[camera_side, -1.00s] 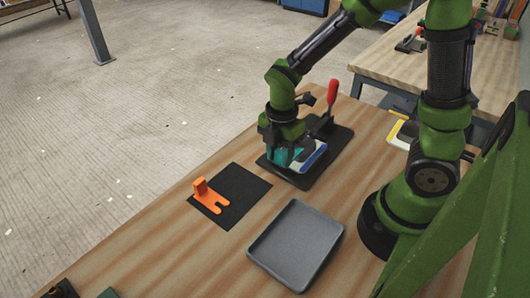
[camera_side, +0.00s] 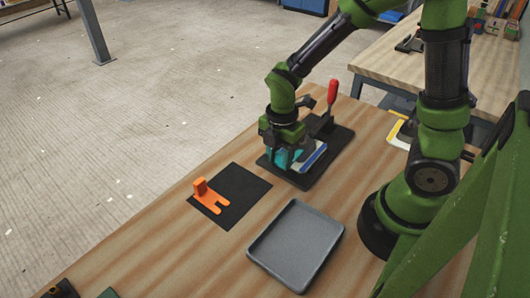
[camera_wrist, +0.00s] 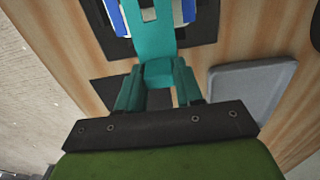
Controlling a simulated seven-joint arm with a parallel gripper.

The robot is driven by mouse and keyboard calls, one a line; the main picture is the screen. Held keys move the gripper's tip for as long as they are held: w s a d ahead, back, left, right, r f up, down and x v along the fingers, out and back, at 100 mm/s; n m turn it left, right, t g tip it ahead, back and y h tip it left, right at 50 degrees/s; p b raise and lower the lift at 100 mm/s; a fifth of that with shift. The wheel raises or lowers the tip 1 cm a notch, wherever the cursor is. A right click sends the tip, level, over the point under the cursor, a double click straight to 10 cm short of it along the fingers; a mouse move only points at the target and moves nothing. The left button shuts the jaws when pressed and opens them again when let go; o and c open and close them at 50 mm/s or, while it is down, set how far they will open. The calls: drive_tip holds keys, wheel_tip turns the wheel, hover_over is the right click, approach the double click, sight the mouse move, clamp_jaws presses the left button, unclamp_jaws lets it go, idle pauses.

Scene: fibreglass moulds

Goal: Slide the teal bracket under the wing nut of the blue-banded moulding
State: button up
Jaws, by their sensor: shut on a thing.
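My gripper (camera_side: 280,153) is shut on the teal bracket (camera_side: 291,157) at the near left part of a dark base plate (camera_side: 309,181). The wrist view shows the teal bracket (camera_wrist: 152,45) gripped at its block, its flat part reaching toward the moulding. The blue-banded moulding (camera_side: 315,157), white with a blue strip, lies on the plate just right of the bracket. In the wrist view its blue bands (camera_wrist: 117,18) show on both sides of the bracket's far end. The wing nut is not clearly visible, so I cannot tell whether the bracket is under it.
A red-handled clamp (camera_side: 332,93) stands at the plate's back. An orange forked bracket (camera_side: 208,196) lies on a black mat (camera_side: 241,192) to the left. An empty grey tray (camera_side: 296,246) is in front. A yellow-edged piece (camera_side: 400,133) lies to the right.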

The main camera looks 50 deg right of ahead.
drive_tip(key=shift+d+f, duration=0.1)
drive_tip(key=shift+d, duration=2.25)
idle(1.4)
drive_tip(key=o, duration=1.1)
drive_tip(key=shift+o, duration=0.2)
